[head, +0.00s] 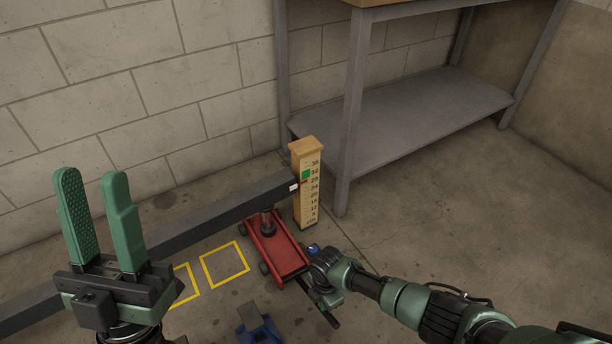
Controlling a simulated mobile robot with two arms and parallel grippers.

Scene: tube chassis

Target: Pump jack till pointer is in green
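A red floor jack (278,257) stands on the floor under a dark grey chassis tube (215,212), with its lift post under the tube. A wooden scale post (307,205) with numbers and a green patch (306,175) stands at the tube's right end. A small red pointer (303,183) by the white tag on the tube end appears at the patch's lower edge, just below the green. My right gripper (322,285) is at the jack's near right end, by a dark bar (327,311); its fingers are mostly hidden. My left gripper (92,190) is raised, open and empty.
A blue object (257,329), perhaps a stand, is at the bottom edge. Yellow squares (224,264) are marked on the floor. A metal-legged workbench with a grey lower shelf (420,115) stands behind the post. Floor to the right is clear.

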